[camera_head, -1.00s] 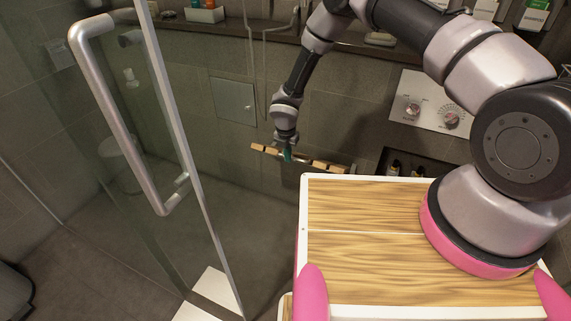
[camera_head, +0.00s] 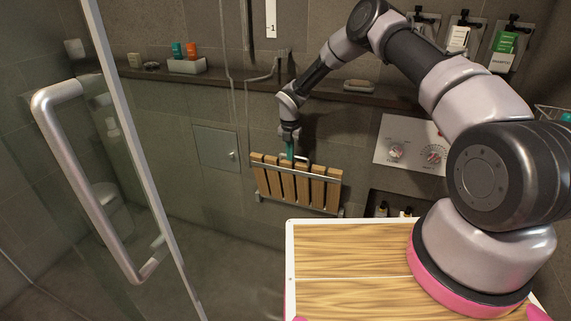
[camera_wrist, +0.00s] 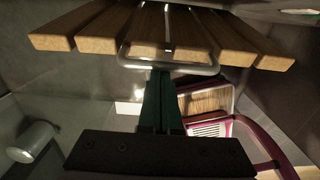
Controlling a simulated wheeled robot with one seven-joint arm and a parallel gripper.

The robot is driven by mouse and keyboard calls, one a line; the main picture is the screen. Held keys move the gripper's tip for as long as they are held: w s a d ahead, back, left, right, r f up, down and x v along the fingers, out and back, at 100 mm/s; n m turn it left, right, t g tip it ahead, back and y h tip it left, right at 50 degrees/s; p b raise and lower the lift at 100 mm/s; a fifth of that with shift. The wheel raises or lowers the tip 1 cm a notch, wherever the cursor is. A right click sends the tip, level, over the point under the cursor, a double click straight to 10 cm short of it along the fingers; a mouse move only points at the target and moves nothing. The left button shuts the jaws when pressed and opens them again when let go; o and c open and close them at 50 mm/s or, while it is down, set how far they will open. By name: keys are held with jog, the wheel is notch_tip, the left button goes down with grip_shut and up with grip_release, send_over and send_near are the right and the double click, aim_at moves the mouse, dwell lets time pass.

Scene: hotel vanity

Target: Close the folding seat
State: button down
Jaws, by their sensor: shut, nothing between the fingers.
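The folding seat (camera_head: 297,185) has several wooden slats and a metal bar across them. In the head view it stands upright or nearly so at the shower wall; I cannot tell whether it is flat against the wall. My gripper (camera_head: 289,156), with green fingers, is shut and empty at the seat's top edge, by a small metal loop. In the wrist view the shut fingers (camera_wrist: 163,98) reach toward the loop (camera_wrist: 168,66) at the slat ends (camera_wrist: 150,50). Whether they touch it is unclear.
A glass door with a metal handle (camera_head: 90,190) stands open at the left. A shelf (camera_head: 230,80) with bottles runs above the seat. Shower floor (camera_head: 215,245) below is clear.

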jog(key=shift+w+d+r, duration=0.2)
jog(key=shift+w+d, duration=0.05)
jog(key=shift+w, duration=0.5)
notch_tip(320, 180, up, 10)
jog(key=shift+s, duration=0.3)
jog(key=c, duration=1.2)
grip_release()
jog(key=shift+a+r, duration=0.1)
jog(key=shift+r, duration=0.2)
jog(key=shift+c, duration=0.2)
jog(key=o, duration=0.4)
jog(key=shift+s+r, duration=0.1)
jog(key=shift+s, duration=0.05)
jog(key=shift+c, duration=0.2)
jog(key=s+m+t, duration=0.1)
jog(key=s+m, duration=0.4)
jog(key=m, duration=1.3)
notch_tip(320, 180, down, 12)
jog(key=w, duration=0.1)
jog(key=shift+w+r, duration=0.25)
jog(key=shift+w, duration=0.1)
jog(key=shift+c, duration=0.3)
